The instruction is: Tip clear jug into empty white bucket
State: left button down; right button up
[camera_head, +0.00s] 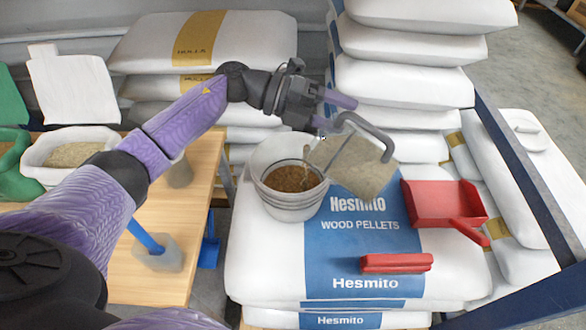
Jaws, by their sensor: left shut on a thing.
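The clear jug (352,163) is tilted, with its mouth toward the left at the bucket's right rim. Pale grainy material shows inside it, and its grey handle is at the upper right. My left gripper (338,112) is shut on the jug at the handle, above and right of the bucket. The white bucket (290,207) stands upright on the pellet sacks. Brown grainy material shows inside it, so it does not look empty. I cannot tell whether material is falling from the jug. My right gripper is not in view.
Stacked sacks (400,85) rise behind. A dark blue bar (525,185) crosses at right.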

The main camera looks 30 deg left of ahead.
pick_arm(q)
jog(key=a+f+h+b, duration=0.1)
jog(key=b, duration=0.1)
jog(key=a+f+h+b, duration=0.1)
jog(key=b, duration=0.1)
jog(key=a+f+n+b, duration=0.1)
jog(key=b, duration=0.1)
jog(key=shift+w+f+t+h, duration=0.1)
jog(key=shift+w+t+h, duration=0.15)
jog(key=shift+t+h, duration=0.15)
jog(key=a+n+h+b, duration=0.1)
jog(key=a+b, duration=0.1)
jog(key=a+t+h+b, duration=0.1)
jog(key=a+h+b, duration=0.1)
jog(key=shift+w+n+b, duration=0.15)
jog(key=shift+n+b, duration=0.25)
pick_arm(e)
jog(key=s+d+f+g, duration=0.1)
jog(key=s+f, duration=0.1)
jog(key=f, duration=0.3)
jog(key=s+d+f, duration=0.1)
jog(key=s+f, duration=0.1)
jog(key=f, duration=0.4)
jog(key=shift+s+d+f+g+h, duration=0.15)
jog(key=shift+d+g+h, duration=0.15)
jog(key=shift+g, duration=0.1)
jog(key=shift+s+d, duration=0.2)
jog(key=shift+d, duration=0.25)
